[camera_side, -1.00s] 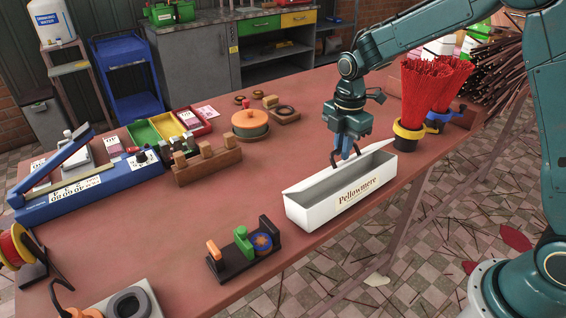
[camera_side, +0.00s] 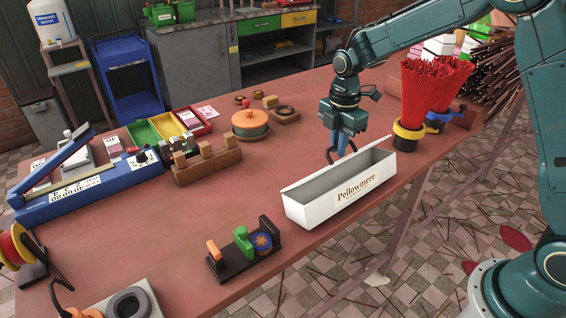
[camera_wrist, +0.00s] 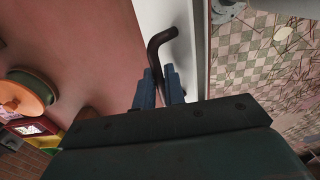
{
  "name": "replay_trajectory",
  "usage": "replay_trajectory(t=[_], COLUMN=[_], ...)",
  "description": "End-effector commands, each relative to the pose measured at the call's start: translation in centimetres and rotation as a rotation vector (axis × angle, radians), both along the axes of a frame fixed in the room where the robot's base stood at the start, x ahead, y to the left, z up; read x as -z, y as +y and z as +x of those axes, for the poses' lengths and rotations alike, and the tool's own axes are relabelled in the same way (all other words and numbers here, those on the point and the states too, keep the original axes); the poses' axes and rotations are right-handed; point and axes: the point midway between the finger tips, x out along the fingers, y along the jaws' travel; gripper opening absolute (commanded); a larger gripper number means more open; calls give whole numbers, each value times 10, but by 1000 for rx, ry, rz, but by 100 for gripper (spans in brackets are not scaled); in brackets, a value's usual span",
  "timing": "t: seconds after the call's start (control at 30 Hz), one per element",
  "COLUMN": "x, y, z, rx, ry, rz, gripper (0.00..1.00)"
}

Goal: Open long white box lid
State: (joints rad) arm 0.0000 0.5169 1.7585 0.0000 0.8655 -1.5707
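The long white box (camera_side: 340,199), labelled "Pellowmere", stands near the table's right edge. Its top is open in the side view and its grey inside shows; a thin white panel rises along its far side, seemingly the lid. My gripper (camera_side: 341,147) is just behind the far side of the box. In the wrist view my gripper (camera_wrist: 159,90) has its blue fingers close together on a dark bent bar (camera_wrist: 160,42), which lies over a white surface (camera_wrist: 172,14). The bar looks like the lid's handle, but its attachment is not clear.
Red incense sticks in holders (camera_side: 409,138) stand right of the box. A small black rack (camera_side: 244,262) stands in front left, and a wooden block rack (camera_side: 207,165) and a round orange pot (camera_side: 250,122) farther left. The table between them is clear.

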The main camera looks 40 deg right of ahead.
Motion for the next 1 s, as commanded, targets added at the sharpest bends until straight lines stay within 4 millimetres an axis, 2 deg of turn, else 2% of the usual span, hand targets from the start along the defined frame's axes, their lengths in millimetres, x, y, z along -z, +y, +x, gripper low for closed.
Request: replay_trajectory(t=[0.43, 1.0], x=[2, 2], y=[0, 0], z=[12, 15], rx=[0, 0], ry=[1, 0], rz=[0, 0], gripper=[11, 11])
